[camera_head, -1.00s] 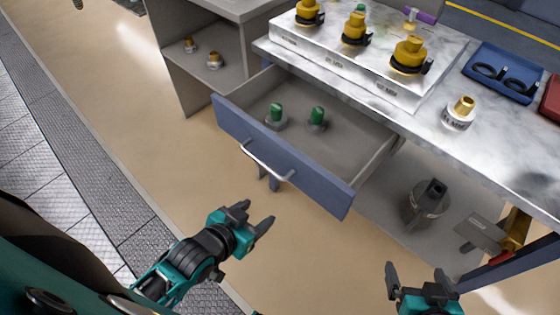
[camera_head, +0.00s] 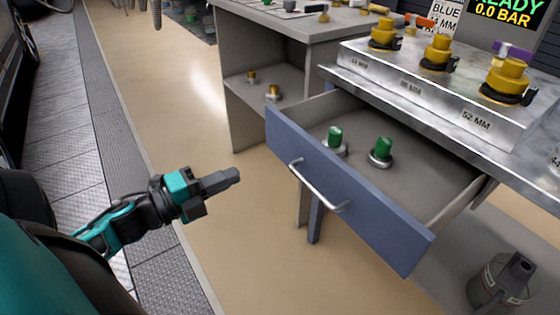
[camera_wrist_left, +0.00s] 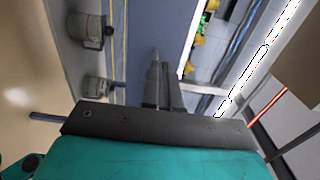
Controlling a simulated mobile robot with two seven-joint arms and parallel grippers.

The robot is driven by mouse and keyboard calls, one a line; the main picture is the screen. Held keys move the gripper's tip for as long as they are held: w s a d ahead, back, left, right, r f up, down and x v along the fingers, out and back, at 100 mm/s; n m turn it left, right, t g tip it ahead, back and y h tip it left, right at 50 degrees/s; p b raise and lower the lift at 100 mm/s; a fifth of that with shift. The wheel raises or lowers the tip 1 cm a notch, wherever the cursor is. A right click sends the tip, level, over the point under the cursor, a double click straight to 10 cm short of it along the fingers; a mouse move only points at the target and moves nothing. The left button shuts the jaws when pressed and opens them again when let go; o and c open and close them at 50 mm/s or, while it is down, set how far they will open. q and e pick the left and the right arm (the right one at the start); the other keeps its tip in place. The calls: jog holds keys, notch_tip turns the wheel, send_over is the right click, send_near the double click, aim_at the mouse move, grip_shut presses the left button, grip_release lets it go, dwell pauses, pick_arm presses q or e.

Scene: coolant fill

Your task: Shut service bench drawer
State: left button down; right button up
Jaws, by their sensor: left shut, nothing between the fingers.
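The service bench drawer (camera_head: 375,212) is pulled well out from under the bench top (camera_head: 440,118), its blue front facing me. A silver bar handle (camera_head: 318,190) is fixed across the front. Two green-topped fittings stand inside, one on the left (camera_head: 335,138) and one on the right (camera_head: 381,153). My left gripper (camera_head: 236,175) is shut and empty, left of the drawer front and apart from the handle. Its closed fingers (camera_wrist_left: 156,65) also show in the left wrist view, against a blue-grey surface. My right gripper is out of view.
A raised block (camera_head: 405,92) with several yellow caps sits on the bench top. A grey canister (camera_head: 500,283) is on the shelf below. A grey cabinet (camera_head: 262,118) holding small brass fittings stands at the back. Open floor (camera_head: 195,125) lies left of the drawer.

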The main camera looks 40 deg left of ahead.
aim_at(292, 149)
pick_arm(q)
jog(key=b+x, duration=0.2)
jog(key=x, duration=1)
jog(key=shift+w+d, duration=0.1)
jog(key=shift+w, duration=0.3)
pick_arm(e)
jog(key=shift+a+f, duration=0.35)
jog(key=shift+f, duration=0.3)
pick_arm(q)
jog(key=shift+w, duration=0.1)
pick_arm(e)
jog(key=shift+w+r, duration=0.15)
